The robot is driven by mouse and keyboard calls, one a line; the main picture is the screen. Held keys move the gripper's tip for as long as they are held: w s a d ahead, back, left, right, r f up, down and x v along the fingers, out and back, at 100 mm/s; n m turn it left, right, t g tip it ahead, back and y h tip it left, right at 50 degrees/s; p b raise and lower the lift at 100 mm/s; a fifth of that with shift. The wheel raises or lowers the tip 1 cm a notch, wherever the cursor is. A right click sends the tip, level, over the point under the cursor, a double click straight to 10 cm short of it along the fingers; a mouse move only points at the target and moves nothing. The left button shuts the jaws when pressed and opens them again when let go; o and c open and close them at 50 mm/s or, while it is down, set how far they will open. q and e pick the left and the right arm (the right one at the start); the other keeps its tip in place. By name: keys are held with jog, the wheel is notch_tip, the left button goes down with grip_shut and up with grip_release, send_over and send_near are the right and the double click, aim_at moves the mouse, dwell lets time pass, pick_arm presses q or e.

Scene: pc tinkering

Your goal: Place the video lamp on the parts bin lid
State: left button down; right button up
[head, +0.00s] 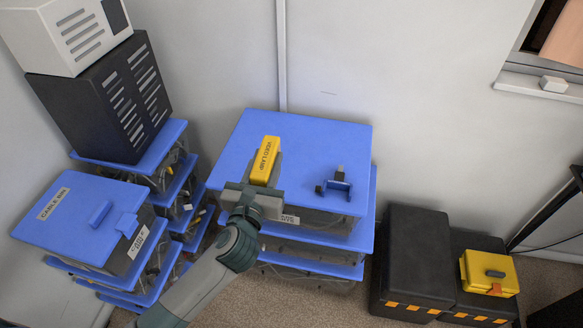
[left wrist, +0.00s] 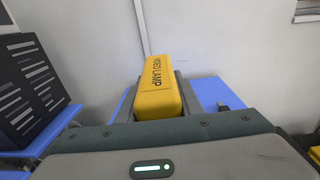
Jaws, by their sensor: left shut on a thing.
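The video lamp (head: 266,158) is a yellow block with dark lettering. My left gripper (head: 262,180) is shut on it, with a finger on each side. In the head view the lamp appears over the left part of the blue parts bin lid (head: 310,130); I cannot tell whether it touches the lid. The left wrist view shows the lamp (left wrist: 158,88) between the fingers, with the blue lid (left wrist: 208,92) behind and to the right. My right gripper is not in view.
A blue clip-like part (head: 336,188) sits on the lid's right side. The cable bin (head: 82,215) stands to the left, with a black case (head: 105,98) behind it. Black boxes (head: 412,255) and a small yellow case (head: 488,272) are at right. The lid's back right is clear.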

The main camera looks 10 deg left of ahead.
pick_arm(q)
jog(key=w+d+r, duration=0.1)
jog(key=w+d, duration=0.1)
jog(key=w, duration=0.5)
jog(key=w+d+r, duration=0.2)
jog(key=w+d, duration=0.1)
jog(key=w, duration=0.5)
jog(key=shift+w+d+h+p, duration=0.3)
jog(key=shift+d+p, duration=0.05)
jog(key=shift+r, duration=0.1)
jog(key=w+a+f+p, duration=0.1)
jog(key=w+a+f, duration=0.2)
jog(key=a+f, duration=0.4)
jog(key=a, duration=0.4)
jog(key=shift+w+p, duration=0.3)
jog(key=shift+p, duration=0.1)
jog(key=shift+f+b, duration=0.3)
jog(key=shift+f, duration=1.85)
